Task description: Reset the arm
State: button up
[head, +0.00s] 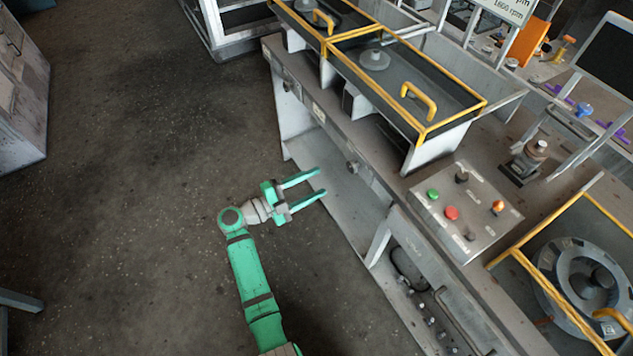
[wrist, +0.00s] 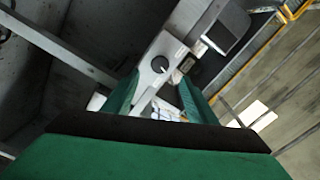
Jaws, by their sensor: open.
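My gripper (head: 320,181) is green and open, with nothing between its two fingers. In the head view it is left of the long grey bench (head: 345,180), with its fingers pointing right toward the bench's front. My green arm reaches up from the bottom of the head view to it. In the wrist view the two fingers of my gripper (wrist: 160,95) stand apart, and a grey panel with a dark round knob (wrist: 160,65) shows beyond them.
The bench carries yellow-framed covers (head: 430,88), a control box (head: 465,208) with coloured buttons, and a round housing (head: 590,283) at lower right. A grey cabinet (head: 22,90) stands at upper left. Open floor (head: 130,200) lies left of my arm.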

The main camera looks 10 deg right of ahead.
jog(key=shift+s+d, duration=0.1)
dwell(0.3)
jog(key=s+d+r+n+t, duration=0.2)
jog(key=s+n+t, duration=0.2)
jog(key=s+t, duration=0.15)
jog(key=s+d+r+n+t, duration=0.3)
jog(key=s+n+t, duration=0.2)
jog(key=s, duration=0.2)
jog(key=s+a+n+y, duration=0.4)
jog(key=s+n+y, duration=0.1)
jog(key=s, duration=0.4)
jog(key=s+a+n+g+y, duration=0.1)
jog(key=s+a+n+y, duration=0.4)
jog(key=s, duration=0.5)
jog(key=s+a+f+n+y, duration=0.1)
jog(key=s+a+n+y, duration=0.3)
jog(key=s+n+y, duration=0.3)
jog(key=s, duration=0.2)
jog(key=shift+s+a+n, duration=0.3)
jog(key=shift+s, duration=0.1)
jog(key=shift+f+g, duration=0.1)
jog(key=shift+g, duration=0.15)
jog(key=shift+c, duration=0.7)
